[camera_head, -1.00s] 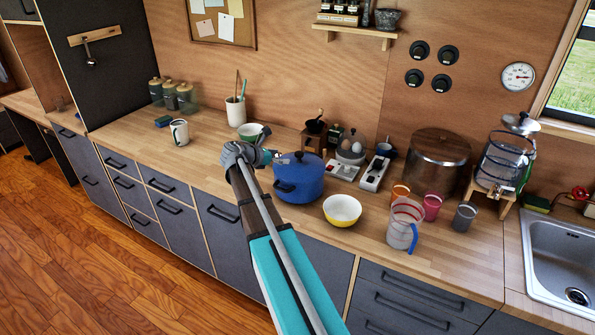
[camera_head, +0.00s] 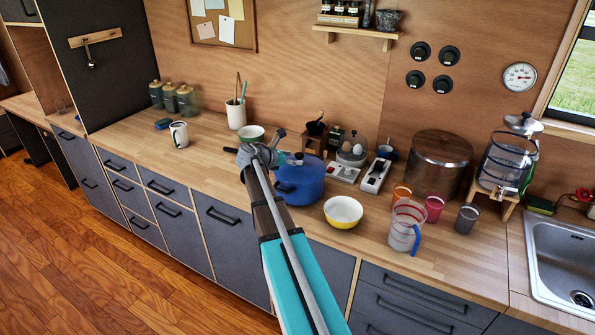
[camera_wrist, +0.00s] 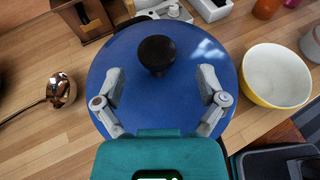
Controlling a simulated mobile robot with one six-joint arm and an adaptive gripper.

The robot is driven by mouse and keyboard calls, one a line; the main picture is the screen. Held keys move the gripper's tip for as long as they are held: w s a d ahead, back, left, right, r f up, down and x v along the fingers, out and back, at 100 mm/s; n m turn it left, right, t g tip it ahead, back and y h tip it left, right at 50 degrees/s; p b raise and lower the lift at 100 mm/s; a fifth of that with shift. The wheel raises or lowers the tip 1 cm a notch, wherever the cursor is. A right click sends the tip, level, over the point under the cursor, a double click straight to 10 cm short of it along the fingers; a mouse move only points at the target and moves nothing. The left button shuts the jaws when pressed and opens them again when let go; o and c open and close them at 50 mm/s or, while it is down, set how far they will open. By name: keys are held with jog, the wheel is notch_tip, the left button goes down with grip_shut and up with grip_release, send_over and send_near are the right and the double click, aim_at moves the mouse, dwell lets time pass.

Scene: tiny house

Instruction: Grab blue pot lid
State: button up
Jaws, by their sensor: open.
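The blue pot (camera_head: 298,184) stands on the wooden counter with its blue lid on. In the wrist view the round blue lid (camera_wrist: 160,100) fills the middle, with a dark round knob (camera_wrist: 157,54) near its far side. My gripper (camera_wrist: 161,82) is open and empty above the lid, one finger on each side, and the knob lies just beyond the fingertips.
A yellow bowl (camera_wrist: 275,76) stands close right of the pot, and a ladle (camera_wrist: 58,90) lies to its left. A wooden grinder (camera_wrist: 88,18) stands behind. A measuring jug (camera_head: 405,226) and coloured cups stand further right. The counter's left stretch is mostly clear.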

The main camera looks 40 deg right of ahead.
aim_at(300, 158)
jog(key=shift+b+x, duration=0.45)
jog(key=shift+x, duration=1.15)
jog(key=shift+c, duration=0.3)
grip_shut()
